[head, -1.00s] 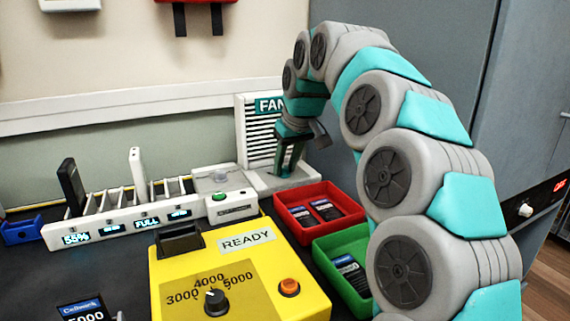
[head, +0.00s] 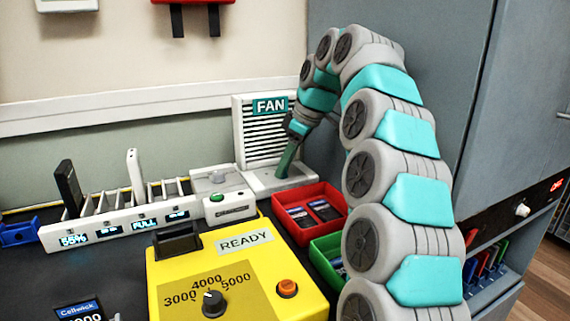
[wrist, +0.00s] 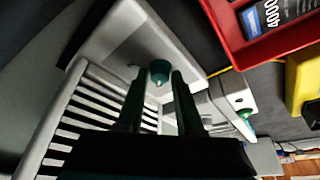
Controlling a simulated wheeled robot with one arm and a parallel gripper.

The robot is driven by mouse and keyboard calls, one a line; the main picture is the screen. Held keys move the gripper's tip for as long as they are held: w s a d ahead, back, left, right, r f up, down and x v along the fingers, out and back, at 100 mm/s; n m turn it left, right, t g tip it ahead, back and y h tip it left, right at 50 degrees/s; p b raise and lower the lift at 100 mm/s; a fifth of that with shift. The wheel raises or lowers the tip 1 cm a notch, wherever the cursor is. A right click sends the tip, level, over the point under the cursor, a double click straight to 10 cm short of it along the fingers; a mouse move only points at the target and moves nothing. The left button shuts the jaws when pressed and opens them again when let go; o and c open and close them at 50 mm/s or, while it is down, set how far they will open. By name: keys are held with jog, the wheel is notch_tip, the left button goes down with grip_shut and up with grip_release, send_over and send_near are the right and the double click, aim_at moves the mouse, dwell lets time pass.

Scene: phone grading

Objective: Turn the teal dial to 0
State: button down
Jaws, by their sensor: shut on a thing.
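The teal dial (wrist: 159,70) sits on the white base plate of the fan unit (head: 264,124). In the wrist view it shows between my two fingertips, with a pale mark on its near side. My gripper (wrist: 160,80) is shut on the dial; in the head view it (head: 286,168) reaches down onto the base in front of the fan's louvers. There the fingers hide the dial. I cannot read any number around the dial.
A red tray (head: 341,199) with phones is just right of the fan base, with a green tray (head: 318,250) in front. A yellow box (head: 260,275) marked READY and a white charging rack (head: 110,228) stand nearby. A grey cabinet (head: 420,50) rises behind my arm.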

jog(key=shift+f, duration=0.1)
dwell(0.4)
jog(key=c, duration=0.6)
grip_release()
jog(key=shift+o, duration=0.2)
